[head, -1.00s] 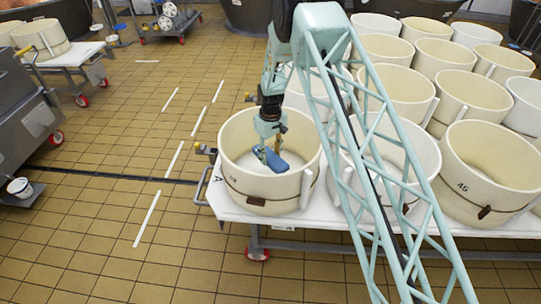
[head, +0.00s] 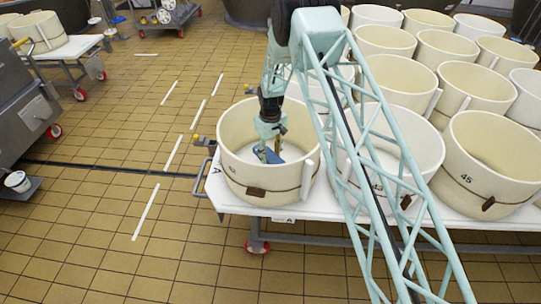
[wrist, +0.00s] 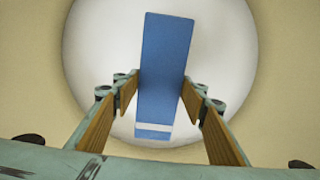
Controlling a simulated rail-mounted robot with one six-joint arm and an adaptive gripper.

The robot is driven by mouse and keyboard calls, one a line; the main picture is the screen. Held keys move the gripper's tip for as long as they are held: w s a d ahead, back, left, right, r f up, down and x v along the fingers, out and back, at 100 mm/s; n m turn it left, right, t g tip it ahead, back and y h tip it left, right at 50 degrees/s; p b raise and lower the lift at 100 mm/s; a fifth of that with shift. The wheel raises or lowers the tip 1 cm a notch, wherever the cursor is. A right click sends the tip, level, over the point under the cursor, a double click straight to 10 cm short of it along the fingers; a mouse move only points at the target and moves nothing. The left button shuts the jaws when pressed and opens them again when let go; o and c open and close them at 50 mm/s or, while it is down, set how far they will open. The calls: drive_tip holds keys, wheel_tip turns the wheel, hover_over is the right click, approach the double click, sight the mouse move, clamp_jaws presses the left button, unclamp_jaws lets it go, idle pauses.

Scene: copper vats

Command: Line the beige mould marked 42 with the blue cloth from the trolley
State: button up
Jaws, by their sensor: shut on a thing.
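My gripper (head: 268,157) points straight down inside the front-left beige mould (head: 238,172) and is shut on the folded blue cloth (head: 262,153). In the wrist view the cloth (wrist: 166,62) is a long blue strip with a white band near its lower end, between the two wooden-faced fingers (wrist: 158,90). It hangs over the pale round floor of the mould (wrist: 95,55), with the beige wall around it. I cannot tell whether the cloth touches the floor. No number is readable on this mould.
The mould stands at the left end of a white wheeled table (head: 236,202). A mould marked 43 (head: 422,170) stands close on its right, and one marked 45 (head: 500,190) beyond. More moulds crowd behind. The tiled floor (head: 110,220) to the left is open.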

drive_tip(key=shift+f+b, duration=0.95)
drive_tip(key=shift+f, duration=1.1)
drive_tip(key=shift+f+b, duration=0.5)
drive_tip(key=shift+f, duration=0.4)
idle(1.1)
drive_tip(key=shift+s+f, duration=0.1)
drive_tip(key=shift+f, duration=0.15)
idle(1.6)
drive_tip(key=o, duration=0.9)
drive_tip(key=shift+o, duration=0.6)
drive_tip(key=shift+r, duration=0.2)
drive_tip(key=shift+r, duration=5.85)
